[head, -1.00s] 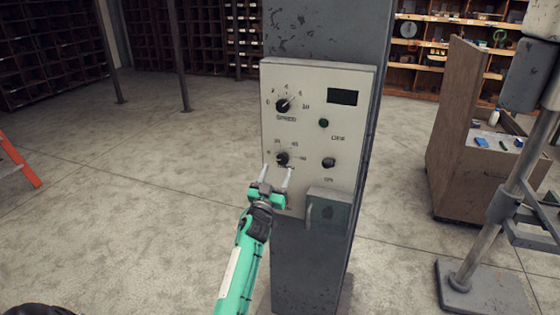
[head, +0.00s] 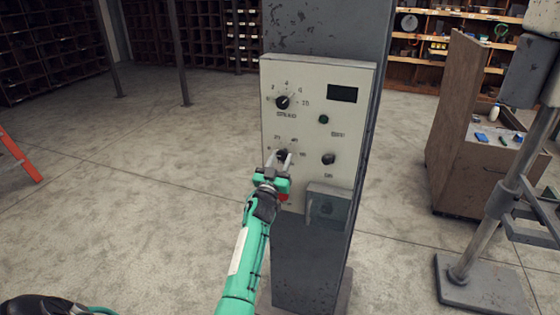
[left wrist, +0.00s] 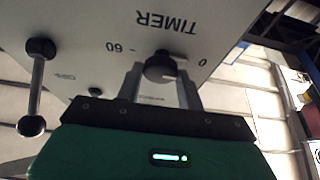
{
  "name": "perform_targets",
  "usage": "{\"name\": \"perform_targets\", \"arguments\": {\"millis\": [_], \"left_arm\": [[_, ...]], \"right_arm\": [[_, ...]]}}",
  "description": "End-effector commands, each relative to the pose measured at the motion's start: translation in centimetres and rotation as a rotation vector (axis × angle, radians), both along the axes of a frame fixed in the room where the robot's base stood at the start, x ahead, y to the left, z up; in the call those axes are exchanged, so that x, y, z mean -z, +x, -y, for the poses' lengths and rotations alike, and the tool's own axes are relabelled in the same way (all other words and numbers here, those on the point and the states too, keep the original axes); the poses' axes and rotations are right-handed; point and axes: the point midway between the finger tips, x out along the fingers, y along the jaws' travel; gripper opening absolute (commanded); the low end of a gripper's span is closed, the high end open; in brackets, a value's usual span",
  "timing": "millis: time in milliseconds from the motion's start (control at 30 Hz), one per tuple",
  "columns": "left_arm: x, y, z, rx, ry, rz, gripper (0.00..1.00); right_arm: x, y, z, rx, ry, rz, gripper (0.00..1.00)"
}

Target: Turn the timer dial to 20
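The timer dial (head: 282,154) is a small dark knob low on the left of a cream control panel (head: 349,118). It has a printed scale around it. In the left wrist view the dial (left wrist: 160,66) shows near "TIMER", with "60" to its left and "0" to its right. Its setting is too small to read surely. My left gripper (head: 279,157) is at the panel, its two fingers apart on either side of the dial. Whether they touch it I cannot tell. My right gripper is not in view.
Above is the speed dial (head: 283,102); a dark display (head: 342,94), a green button (head: 323,119) and a black switch (head: 328,158) sit to the right. A grey box (head: 327,207) juts out below right. A red part (head: 284,197) shows beside my gripper.

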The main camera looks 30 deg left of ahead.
Motion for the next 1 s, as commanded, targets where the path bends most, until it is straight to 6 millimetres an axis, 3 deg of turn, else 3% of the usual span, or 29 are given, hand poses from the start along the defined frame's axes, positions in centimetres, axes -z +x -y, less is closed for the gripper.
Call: {"name": "perform_targets", "arguments": {"millis": [367, 1000], "left_arm": [[0.1, 0.0, -0.1, 0.001, 0.084, -0.018, 0.15], [-0.2, -0.1, -0.4, 0.002, 0.631, -0.132, 0.15]], "right_arm": [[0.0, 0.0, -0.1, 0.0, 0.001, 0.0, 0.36], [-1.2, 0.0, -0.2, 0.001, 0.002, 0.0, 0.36]]}}
